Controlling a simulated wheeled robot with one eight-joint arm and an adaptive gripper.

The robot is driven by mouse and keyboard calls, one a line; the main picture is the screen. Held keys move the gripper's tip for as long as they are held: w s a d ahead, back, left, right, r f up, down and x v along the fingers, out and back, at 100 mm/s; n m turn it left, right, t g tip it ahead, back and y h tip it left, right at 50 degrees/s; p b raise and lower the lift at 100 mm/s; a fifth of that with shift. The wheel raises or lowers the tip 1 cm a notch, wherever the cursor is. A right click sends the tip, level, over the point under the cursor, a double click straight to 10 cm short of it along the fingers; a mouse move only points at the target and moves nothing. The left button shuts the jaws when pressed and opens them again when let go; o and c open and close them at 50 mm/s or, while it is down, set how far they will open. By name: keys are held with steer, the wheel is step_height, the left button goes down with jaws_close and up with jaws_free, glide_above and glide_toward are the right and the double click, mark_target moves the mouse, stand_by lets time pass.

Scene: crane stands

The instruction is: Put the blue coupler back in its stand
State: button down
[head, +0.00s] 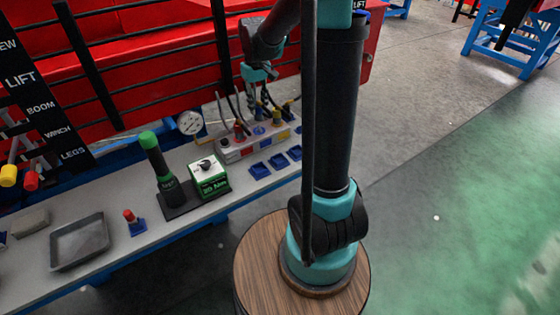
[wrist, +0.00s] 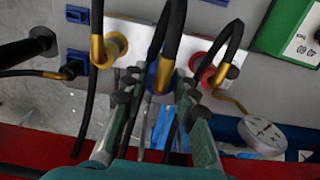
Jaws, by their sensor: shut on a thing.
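The blue coupler (wrist: 158,76) has a brass-coloured sleeve and a black hose. In the wrist view it lies between the two fingers of my gripper (wrist: 160,92), which is shut on it. In the head view my gripper (head: 262,104) is over the grey manifold box (head: 232,153), among the hoses. A blue ring shows on the box below it; I cannot tell if the coupler touches the box. Three small empty blue stands (head: 260,170) are in front of the box on the bench. I cannot tell which belongs to the blue coupler.
A yellow coupler (wrist: 112,46) and a red coupler (wrist: 206,72), both with hoses, flank the held one. A round gauge (head: 190,122), a green box (head: 208,177) and a green-topped torch (head: 160,165) are left along the bench.

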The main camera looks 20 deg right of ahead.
steer(key=s+d+f, duration=0.2)
steer(key=s+d, duration=0.2)
steer(key=s, duration=0.9)
steer(key=shift+w+f, duration=0.15)
steer(key=shift+f, duration=1.3)
steer(key=shift+w+f, duration=0.1)
steer(key=shift+f, duration=1.3)
steer(key=shift+f, duration=1.4)
steer(key=c, duration=1.1)
jaws_free()
steer(key=shift+r, duration=2.45)
